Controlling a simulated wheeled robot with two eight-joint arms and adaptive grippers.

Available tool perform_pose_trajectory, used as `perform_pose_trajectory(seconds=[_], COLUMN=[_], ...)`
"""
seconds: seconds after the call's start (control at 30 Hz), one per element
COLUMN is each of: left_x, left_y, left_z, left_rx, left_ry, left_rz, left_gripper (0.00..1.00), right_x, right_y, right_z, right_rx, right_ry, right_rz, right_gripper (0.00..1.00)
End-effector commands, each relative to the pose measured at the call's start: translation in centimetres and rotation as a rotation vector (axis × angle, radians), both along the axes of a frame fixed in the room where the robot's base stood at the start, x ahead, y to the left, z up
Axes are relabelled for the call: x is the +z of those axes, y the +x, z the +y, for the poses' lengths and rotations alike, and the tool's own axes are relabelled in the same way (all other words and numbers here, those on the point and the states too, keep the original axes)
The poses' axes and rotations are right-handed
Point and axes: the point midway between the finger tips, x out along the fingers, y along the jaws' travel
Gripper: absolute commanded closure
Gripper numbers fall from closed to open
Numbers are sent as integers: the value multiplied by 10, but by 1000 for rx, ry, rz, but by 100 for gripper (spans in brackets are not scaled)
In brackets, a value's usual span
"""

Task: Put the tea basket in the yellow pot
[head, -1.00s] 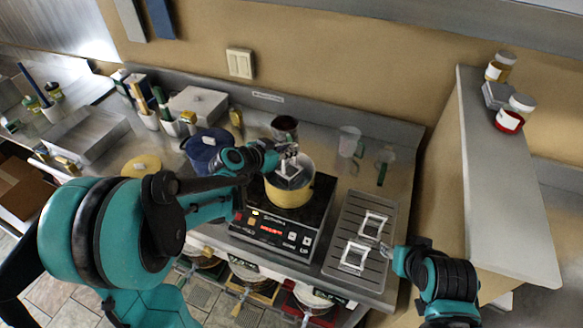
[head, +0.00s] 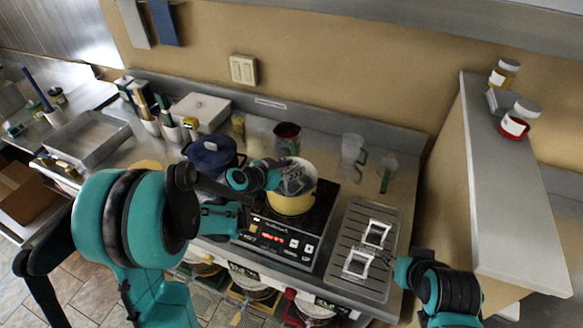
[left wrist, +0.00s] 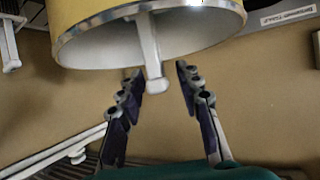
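The yellow pot (head: 291,204) stands on the black hot plate. The grey tea basket (head: 297,181) shows at the pot's mouth, apparently inside it, partly hidden by my left gripper (head: 283,178). In the left wrist view the pot (left wrist: 85,14) fills the top, and the basket's pale handle (left wrist: 152,50) sticks out past its rim. My left fingers (left wrist: 160,95) are spread on either side of the handle's end, with gaps to it. My right gripper (head: 388,257) is beside the white square frames; its fingers are too small to read.
The hot plate (head: 275,238) has a lit red display. Two white square frames (head: 376,234) (head: 358,263) lie on the grooved drip tray (head: 345,235). A blue lidded pot (head: 212,152), a dark red pitcher (head: 287,138) and clear jugs (head: 352,148) stand nearby. A raised ledge (head: 500,195) is at right.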

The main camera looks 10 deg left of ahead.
Motion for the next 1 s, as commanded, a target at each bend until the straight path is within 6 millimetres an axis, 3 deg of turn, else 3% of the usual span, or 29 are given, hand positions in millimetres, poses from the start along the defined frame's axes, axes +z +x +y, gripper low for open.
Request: perform_pose_trajectory(seconds=[0.3, 0.73, 1.0], left_x=[6, 47, 59], left_y=[-2, -70, -93], left_z=[1, 42, 53], left_rx=[1, 4, 3], left_ry=[0, -1, 0], left_rz=[0, 1, 10], left_gripper=[66, 66, 66], right_x=[6, 17, 21], right_y=[0, 0, 0], right_z=[0, 0, 0], right_rx=[0, 0, 0], right_ry=[0, 0, 0], right_rz=[0, 0, 0], right_gripper=[60, 60, 60])
